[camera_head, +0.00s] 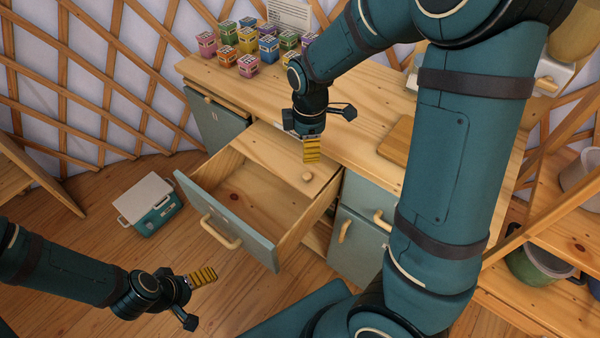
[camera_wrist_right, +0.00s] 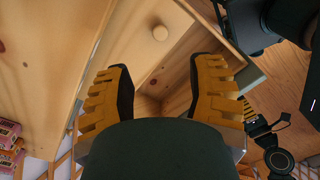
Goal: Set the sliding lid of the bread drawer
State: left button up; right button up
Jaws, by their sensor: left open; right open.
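The bread drawer (camera_head: 232,228) is pulled out of the wooden counter, with a teal front and a pale handle. Its sliding lid (camera_head: 268,150), a light wood panel, covers the rear part; the front part is uncovered and looks empty. A round wooden knob (camera_head: 307,177) stands on the lid, and it also shows in the right wrist view (camera_wrist_right: 160,33). My right gripper (camera_head: 312,152) is open and empty above the lid, a little behind the knob; its two yellow fingers (camera_wrist_right: 160,92) are spread. My left gripper (camera_head: 203,277) is open and empty, low in front of the drawer.
Several colourful boxes (camera_head: 248,65) and a cutting board (camera_head: 397,138) are on the counter (camera_head: 350,110). A closed cabinet (camera_head: 355,246) is right of the drawer. A teal and white box (camera_head: 148,203) stands on the floor at left. Shelves with pots (camera_head: 537,265) are at right.

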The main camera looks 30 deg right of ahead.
aim_at(307, 175)
notch_tip(307, 175, down, 12)
jog(key=b, duration=0.3)
jog(key=shift+f, duration=0.1)
jog(key=shift+o, duration=0.2)
grip_shut()
